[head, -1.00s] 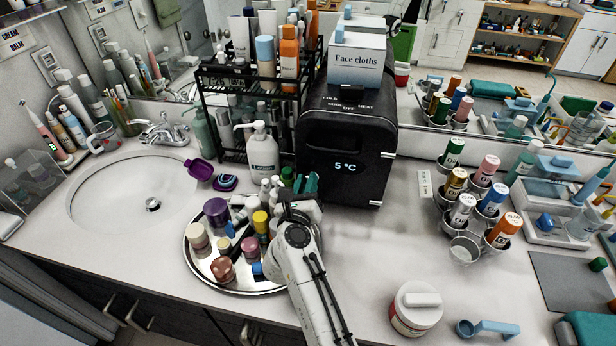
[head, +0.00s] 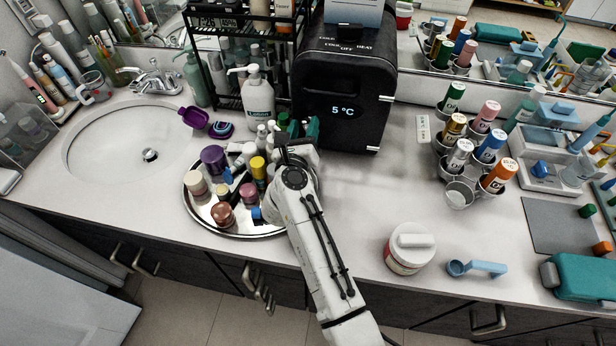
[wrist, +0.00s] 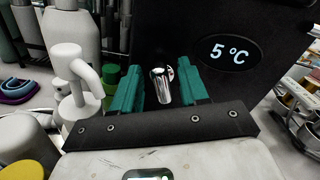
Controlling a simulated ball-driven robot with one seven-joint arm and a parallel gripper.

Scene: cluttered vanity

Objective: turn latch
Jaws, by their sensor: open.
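A black mini fridge (head: 345,85) with a "5 °C" display stands at the back of the counter. In the wrist view the fridge front (wrist: 222,85) fills the upper right. A small silver latch (wrist: 160,80) sits on it, left of the display, pointing down. My gripper (wrist: 159,88) is open, with one teal finger on each side of the latch. I cannot tell whether either finger touches it. In the head view my gripper (head: 298,128) is at the fridge's lower left front, and the latch cannot be made out there.
A round mirrored tray (head: 245,228) with several bottles and jars lies beside my arm. A white pump bottle (head: 258,100) stands left of the fridge. A cup holder with cans (head: 460,155) is to the right. The counter right of my arm is clear up to a lidded jar (head: 410,248).

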